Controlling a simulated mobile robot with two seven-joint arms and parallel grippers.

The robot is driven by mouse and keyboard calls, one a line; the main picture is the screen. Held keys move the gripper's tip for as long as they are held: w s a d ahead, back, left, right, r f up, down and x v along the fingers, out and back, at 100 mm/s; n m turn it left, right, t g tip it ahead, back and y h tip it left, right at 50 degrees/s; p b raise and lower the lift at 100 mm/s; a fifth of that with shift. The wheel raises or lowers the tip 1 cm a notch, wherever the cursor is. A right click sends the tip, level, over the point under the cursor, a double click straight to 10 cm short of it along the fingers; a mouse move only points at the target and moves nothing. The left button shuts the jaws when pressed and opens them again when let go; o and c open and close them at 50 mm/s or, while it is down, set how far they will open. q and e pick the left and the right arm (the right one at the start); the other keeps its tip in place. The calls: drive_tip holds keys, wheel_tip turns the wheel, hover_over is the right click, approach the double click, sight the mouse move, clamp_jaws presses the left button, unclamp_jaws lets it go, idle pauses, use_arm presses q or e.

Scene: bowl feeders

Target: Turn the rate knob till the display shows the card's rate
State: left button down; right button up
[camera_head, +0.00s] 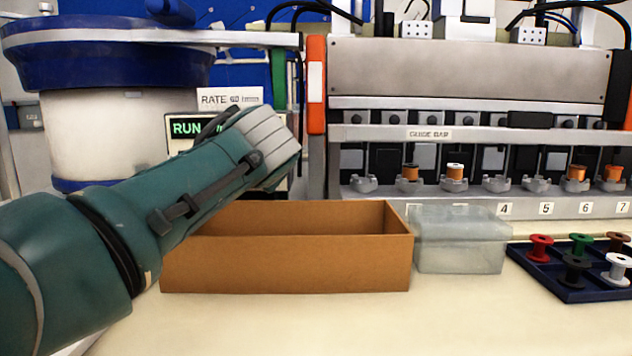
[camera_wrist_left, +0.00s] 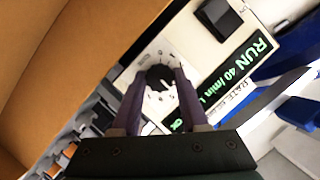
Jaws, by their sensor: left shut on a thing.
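The feeder's control box shows a display (camera_head: 187,128) with green text starting "RUN", partly hidden behind my left arm. In the left wrist view the display (camera_wrist_left: 238,68) reads "RUN 40 /min", with a further green line below it. The dark rate knob (camera_wrist_left: 160,75) sits on a pale round dial. My left gripper (camera_wrist_left: 160,84) has its fingers on both sides of the knob and is shut on it. In the head view the knob is hidden behind this gripper. My right gripper is out of view.
An open cardboard box (camera_head: 290,262) stands just below my left arm. A clear plastic box (camera_head: 462,240) stands beside it. A dark blue tray (camera_head: 530,262) with several spools is at the right. The blue bowl feeder (camera_head: 110,60) stands behind my arm.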

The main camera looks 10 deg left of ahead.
use_arm(q)
drive_tip(key=shift+d+f+m+t+y+b, duration=0.1)
drive_tip(key=shift+m+t+y+b, duration=0.1)
drive_tip(key=shift+m+y+b, duration=0.6)
drive_tip(key=shift+a+f+m+t+y+b, duration=0.1)
drive_tip(key=shift+m+t+y+b, duration=0.15)
drive_tip(key=shift+m+b, duration=1.05)
drive_tip(key=shift+d+f+m+t+y+b, duration=0.15)
drive_tip(key=shift+m+y+b, duration=0.4)
drive_tip(key=shift+m+b, duration=0.5)
drive_tip(key=shift+r+m, duration=0.1)
drive_tip(key=shift+m, duration=0.15)
drive_tip(key=shift+c, duration=2.1)
unclamp_jaws()
